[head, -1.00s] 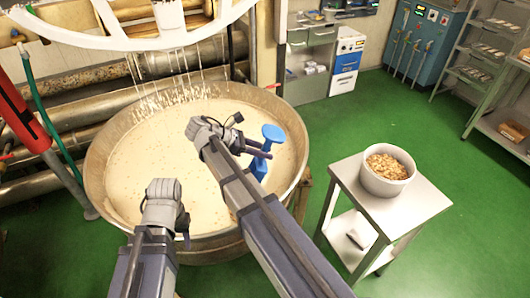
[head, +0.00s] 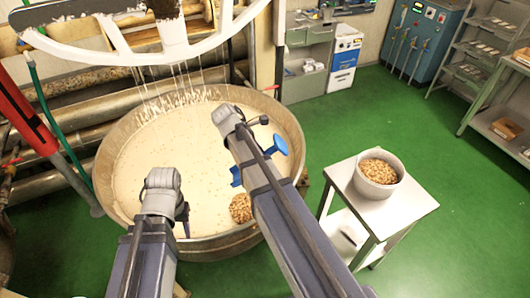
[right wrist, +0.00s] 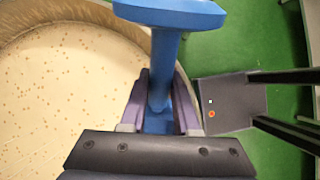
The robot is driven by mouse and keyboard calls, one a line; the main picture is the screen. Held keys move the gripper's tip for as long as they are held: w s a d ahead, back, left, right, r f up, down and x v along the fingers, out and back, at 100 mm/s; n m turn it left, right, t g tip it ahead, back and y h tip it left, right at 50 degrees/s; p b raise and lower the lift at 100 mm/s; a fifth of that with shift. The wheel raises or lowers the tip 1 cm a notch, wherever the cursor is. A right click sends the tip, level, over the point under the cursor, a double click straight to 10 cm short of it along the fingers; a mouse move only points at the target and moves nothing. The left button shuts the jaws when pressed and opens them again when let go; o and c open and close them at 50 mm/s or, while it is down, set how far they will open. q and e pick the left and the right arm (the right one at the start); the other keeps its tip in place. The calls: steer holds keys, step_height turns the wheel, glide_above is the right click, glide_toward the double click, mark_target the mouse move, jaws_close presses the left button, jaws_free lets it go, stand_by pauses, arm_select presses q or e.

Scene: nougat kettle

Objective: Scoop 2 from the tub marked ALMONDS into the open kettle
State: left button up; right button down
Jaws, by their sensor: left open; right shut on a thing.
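The open kettle (head: 285,118) is a wide metal bowl of pale, speckled nougat mass. A pile of brown nuts (head: 240,208) lies on the mass near the front right rim. The almond tub (head: 376,189), a pale round bucket of nuts, stands on a small table; I see no lettering on it. My right gripper (right wrist: 160,100) is shut on the blue scoop (head: 281,146), whose broad blue end shows in the right wrist view (right wrist: 170,14). It is over the kettle's right side, tilted; its bowl is mostly hidden. My left gripper (head: 183,217) is open and empty over the kettle's front.
The small metal table (head: 405,212) stands right of the kettle with a gap of green floor between. A white wheel-like frame with hanging strands (head: 110,14) is above the kettle's back. Pipes run behind on the left. Cabinets and shelves line the far wall.

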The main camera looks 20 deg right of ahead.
step_height(320, 180, up, 2)
steer(key=t+y+p, duration=0.1)
steer(key=y+p, duration=0.2)
steer(key=shift+s+d, duration=0.1)
steer(key=shift+d, duration=0.05)
steer(key=shift+r+t+y+p, duration=0.15)
steer(key=shift+y+p, duration=0.15)
steer(key=shift+y, duration=0.3)
steer(key=shift+r+t+y+p, duration=0.15)
steer(key=shift+y+p, duration=0.1)
steer(key=shift+y, duration=0.35)
steer(key=shift+r+t+y, duration=0.15)
steer(key=shift+t+y, duration=0.15)
steer(key=shift+y, duration=0.6)
